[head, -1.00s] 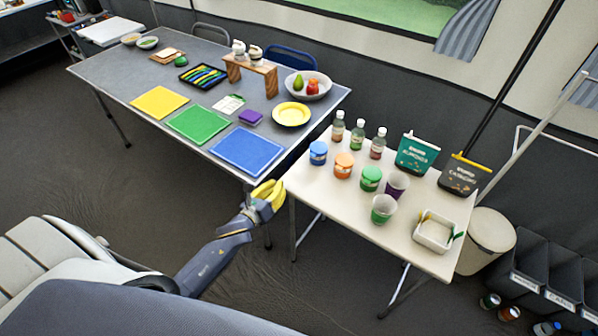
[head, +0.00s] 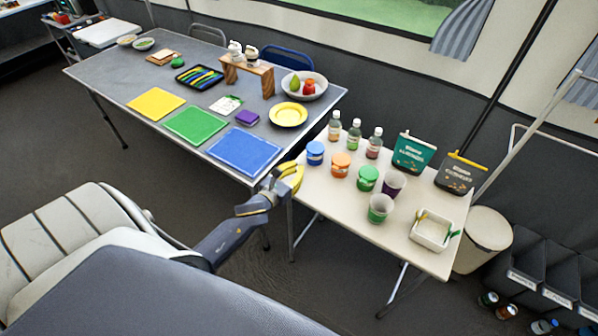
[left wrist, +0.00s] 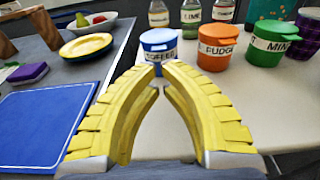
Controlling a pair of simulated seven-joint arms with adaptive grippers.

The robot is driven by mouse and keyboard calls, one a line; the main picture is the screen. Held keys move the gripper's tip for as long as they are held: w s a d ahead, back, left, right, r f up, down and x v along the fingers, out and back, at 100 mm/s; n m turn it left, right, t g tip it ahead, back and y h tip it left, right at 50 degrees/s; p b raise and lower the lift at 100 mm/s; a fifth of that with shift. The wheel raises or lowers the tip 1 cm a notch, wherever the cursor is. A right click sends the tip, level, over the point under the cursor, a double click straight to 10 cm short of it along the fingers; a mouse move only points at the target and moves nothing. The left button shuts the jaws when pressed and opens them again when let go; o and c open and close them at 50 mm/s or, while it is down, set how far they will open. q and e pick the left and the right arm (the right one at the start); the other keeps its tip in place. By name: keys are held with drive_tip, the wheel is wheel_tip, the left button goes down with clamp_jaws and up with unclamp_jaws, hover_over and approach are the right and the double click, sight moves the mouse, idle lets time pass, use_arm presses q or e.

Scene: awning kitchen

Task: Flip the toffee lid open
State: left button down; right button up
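The toffee jar is a blue tub with a white band (head: 315,153) at the left end of the cream table, its blue lid down. In the left wrist view the toffee jar (left wrist: 158,40) stands just beyond my fingertips, its label partly hidden by them. My left gripper (head: 296,172) has curved yellow fingers and is at the cream table's left edge, in front of the jar and apart from it. In the left wrist view its fingertips (left wrist: 163,78) are drawn together with only a narrow gap and nothing between them. My right gripper is not in view.
An orange fudge jar (head: 340,164) and a green mint jar (head: 367,178) stand to the right of the toffee jar. Several bottles (head: 354,135) stand behind. Cups (head: 380,208) and a white tray (head: 433,230) are further right. The grey table (head: 200,95) adjoins on the left.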

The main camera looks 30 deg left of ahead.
sight(310, 154)
use_arm(q)
drive_tip(key=shift+w+f, duration=0.2)
drive_tip(key=shift+w, duration=1.5)
drive_tip(key=shift+w+f, duration=0.15)
drive_tip(key=shift+w, duration=1.5)
drive_tip(key=shift+s, duration=0.3)
drive_tip(key=shift+s, duration=0.7)
drive_tip(key=shift+r, duration=0.25)
drive_tip(key=shift+r, duration=0.35)
drive_tip(key=shift+w, duration=0.2)
drive_tip(key=shift+w, duration=1.2)
